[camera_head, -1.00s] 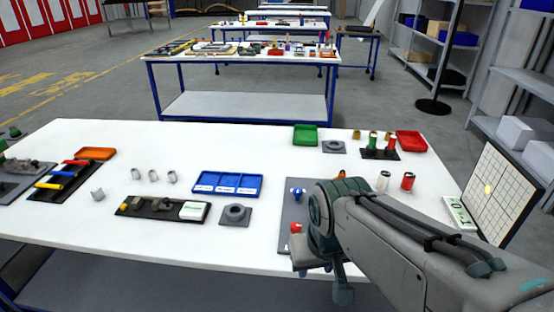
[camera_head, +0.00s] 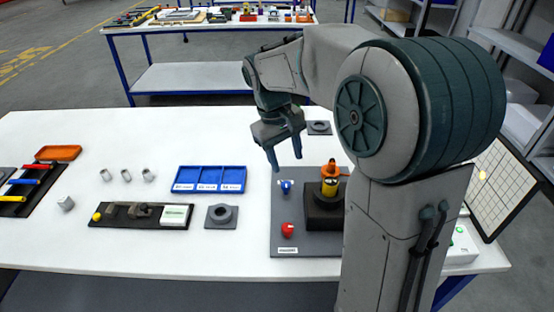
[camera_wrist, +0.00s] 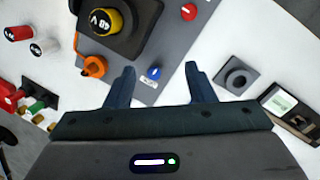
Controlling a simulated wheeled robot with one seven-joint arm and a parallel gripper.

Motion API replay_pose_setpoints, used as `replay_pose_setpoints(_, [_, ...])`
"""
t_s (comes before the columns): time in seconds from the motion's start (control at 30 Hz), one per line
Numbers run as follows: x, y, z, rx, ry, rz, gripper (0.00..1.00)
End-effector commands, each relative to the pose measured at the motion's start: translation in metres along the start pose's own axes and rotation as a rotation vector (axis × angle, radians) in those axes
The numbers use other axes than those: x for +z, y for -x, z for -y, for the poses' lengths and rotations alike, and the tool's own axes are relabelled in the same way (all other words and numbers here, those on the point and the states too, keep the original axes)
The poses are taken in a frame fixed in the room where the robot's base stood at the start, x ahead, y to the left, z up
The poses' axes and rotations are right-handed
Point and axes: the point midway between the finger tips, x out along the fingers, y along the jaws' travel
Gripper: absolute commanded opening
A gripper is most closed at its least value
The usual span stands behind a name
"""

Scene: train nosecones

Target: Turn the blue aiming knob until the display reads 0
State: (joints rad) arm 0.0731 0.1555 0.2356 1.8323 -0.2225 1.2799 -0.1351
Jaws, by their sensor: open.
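The blue aiming knob (camera_head: 285,187) stands on a grey panel (camera_head: 284,213) in the middle right of the table. It also shows in the wrist view as a small blue knob (camera_wrist: 154,73). My gripper (camera_head: 285,163) points down above and just behind the knob, open and empty. In the wrist view my gripper's fingertips (camera_wrist: 160,67) are apart, with the knob between them in the picture; no contact shows. A white box (camera_head: 463,247), perhaps the display, is partly hidden behind my arm. Its reading cannot be made out.
On the panel are a red knob (camera_head: 288,230) and a dark block with a yellow-black cylinder (camera_head: 330,187); an orange clamp-like part (camera_wrist: 95,66) is beside it. A grid board (camera_head: 497,185) with a yellow spot stands right. A blue tray (camera_head: 210,179) lies left.

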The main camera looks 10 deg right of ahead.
Motion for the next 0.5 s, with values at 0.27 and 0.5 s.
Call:
replay_pose_setpoints(0.27, [-0.080, -0.005, -0.017, -0.034, 0.155, 0.139, 0.49])
replay_pose_setpoints(0.5, [-0.119, -0.021, -0.029, -0.076, 0.220, 0.208, 0.49])
